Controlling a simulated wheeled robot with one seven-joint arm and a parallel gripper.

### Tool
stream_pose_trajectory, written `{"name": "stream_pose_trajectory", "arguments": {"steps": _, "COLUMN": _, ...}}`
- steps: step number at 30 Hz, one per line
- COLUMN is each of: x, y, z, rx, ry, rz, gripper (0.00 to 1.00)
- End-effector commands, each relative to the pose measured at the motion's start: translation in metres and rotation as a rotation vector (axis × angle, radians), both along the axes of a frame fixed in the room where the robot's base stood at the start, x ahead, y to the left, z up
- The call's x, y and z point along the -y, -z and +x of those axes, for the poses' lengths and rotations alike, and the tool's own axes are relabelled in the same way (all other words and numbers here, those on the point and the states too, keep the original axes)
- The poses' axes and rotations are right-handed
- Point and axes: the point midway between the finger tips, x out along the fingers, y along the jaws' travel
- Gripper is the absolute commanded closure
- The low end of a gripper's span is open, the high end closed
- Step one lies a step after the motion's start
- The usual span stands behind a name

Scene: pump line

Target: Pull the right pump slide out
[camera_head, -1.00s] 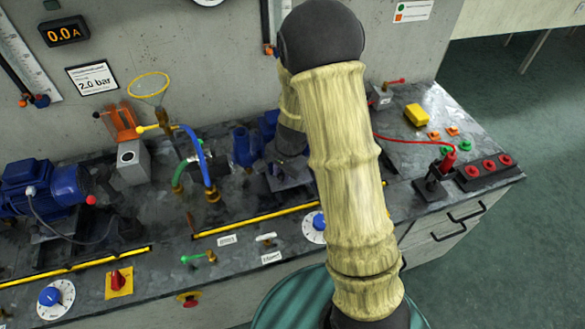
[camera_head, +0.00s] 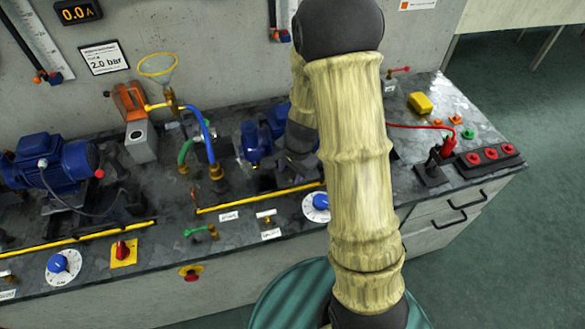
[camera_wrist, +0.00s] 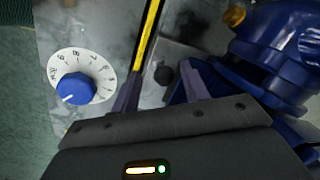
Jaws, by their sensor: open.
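The right blue pump (camera_head: 255,145) stands on the bench in the head view, partly hidden behind my arm. It also fills the right side of the wrist view (camera_wrist: 275,55). A grey metal plate, seemingly the slide (camera_wrist: 180,52), lies beside it in the wrist view, with a round black knob (camera_wrist: 163,75) at its near edge. My gripper (camera_wrist: 163,68) is open, with one finger on each side of the knob in the picture. I cannot tell whether the fingers touch it or how far above it they are. My arm hides much of the slide in the head view.
A yellow rail (camera_head: 260,199) runs along the bench in front of the pump. A blue dial (camera_wrist: 74,88) is left of the fingers in the wrist view. Red sockets (camera_head: 490,154) and a black lever block (camera_head: 431,173) stand at right. A green stool-like top (camera_head: 285,300) is below.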

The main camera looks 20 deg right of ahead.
Motion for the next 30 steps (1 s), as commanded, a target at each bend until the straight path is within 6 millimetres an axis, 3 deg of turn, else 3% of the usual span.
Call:
{"name": "stream_pose_trajectory", "arguments": {"steps": 8, "x": 0.002, "y": -0.022, "z": -0.001, "rx": 0.006, "ry": -0.002, "rz": -0.002, "gripper": 0.55}}
{"name": "stream_pose_trajectory", "arguments": {"steps": 30, "x": 0.017, "y": -0.159, "z": -0.024, "rx": 0.001, "ry": -0.003, "rz": 0.001, "gripper": 0.55}}
